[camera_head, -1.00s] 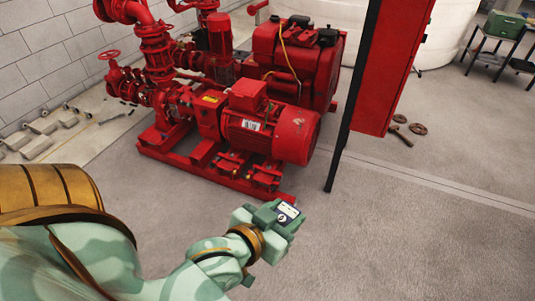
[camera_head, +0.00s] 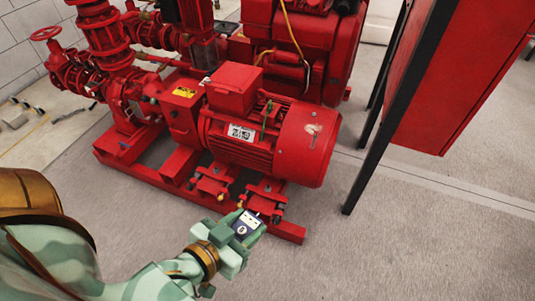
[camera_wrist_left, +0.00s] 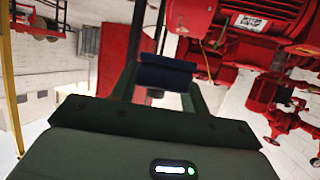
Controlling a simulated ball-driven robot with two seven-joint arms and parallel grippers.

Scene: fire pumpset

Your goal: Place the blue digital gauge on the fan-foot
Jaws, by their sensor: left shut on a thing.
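My left gripper (camera_head: 240,234) comes in from the lower left and is shut on the blue digital gauge (camera_head: 246,224), a small dark blue block with a pale label on its face. In the left wrist view the gauge (camera_wrist_left: 166,75) shows as a dark blue block between the two fingers. The red motor's fan-foot (camera_head: 264,196), at the fan end, stands on the red base frame just beyond the gripper. In the head view the gauge overlaps the front edge of the frame; I cannot tell whether they touch. My right gripper is not in view.
The red motor (camera_head: 265,135) with its round fan cover sits above the feet. Another motor foot (camera_head: 213,182) stands to the left. A black post (camera_head: 378,130) and a red cabinet (camera_head: 465,75) stand to the right. The grey floor at front right is clear.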

